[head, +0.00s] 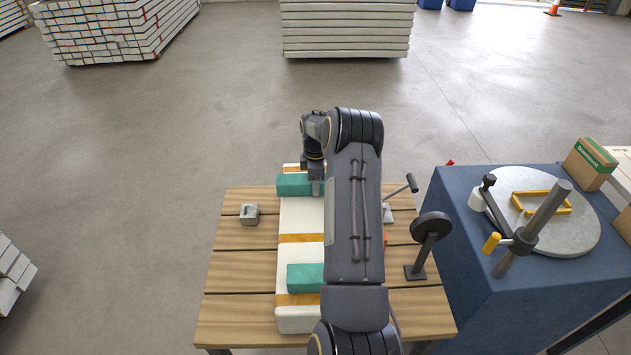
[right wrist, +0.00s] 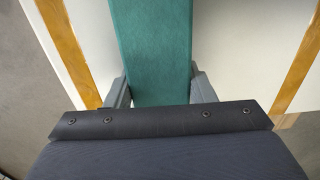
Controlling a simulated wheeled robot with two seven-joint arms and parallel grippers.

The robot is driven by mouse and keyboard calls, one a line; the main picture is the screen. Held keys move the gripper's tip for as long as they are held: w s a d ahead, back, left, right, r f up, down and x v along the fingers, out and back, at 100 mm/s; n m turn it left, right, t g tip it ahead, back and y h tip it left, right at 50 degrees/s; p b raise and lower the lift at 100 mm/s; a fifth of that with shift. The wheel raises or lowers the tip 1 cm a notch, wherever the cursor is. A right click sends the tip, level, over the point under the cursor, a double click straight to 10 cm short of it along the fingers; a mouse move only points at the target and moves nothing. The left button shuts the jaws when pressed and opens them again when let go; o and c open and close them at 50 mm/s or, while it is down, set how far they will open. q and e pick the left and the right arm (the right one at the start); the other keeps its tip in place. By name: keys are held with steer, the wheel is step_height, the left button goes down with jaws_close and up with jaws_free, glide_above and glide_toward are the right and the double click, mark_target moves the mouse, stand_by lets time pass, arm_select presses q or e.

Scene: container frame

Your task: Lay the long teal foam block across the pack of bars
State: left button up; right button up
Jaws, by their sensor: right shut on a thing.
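The pack of bars (head: 301,217) is a long white bundle with yellow-orange straps, lying on the slatted wooden table. A teal foam block (head: 294,184) is across its far end, and it fills the middle of the right wrist view (right wrist: 152,50). My right gripper (head: 316,188) is shut on this block, with a finger on each side of it. I cannot tell whether the block touches the pack. A second teal block (head: 305,277) lies across the near end, its right part hidden by my right arm. My left gripper is not in view.
A small grey metal block (head: 249,214) sits left of the pack on the table (head: 235,262). A black wheel on a stand (head: 430,228) is at the right. Beyond it, a blue bench (head: 468,262) carries a round grey plate (head: 585,235) with handles.

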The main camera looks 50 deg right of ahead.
steer(key=shift+f, duration=0.15)
steer(key=o, duration=1)
step_height(320, 180, up, 8)
steer(key=shift+b, duration=0.5)
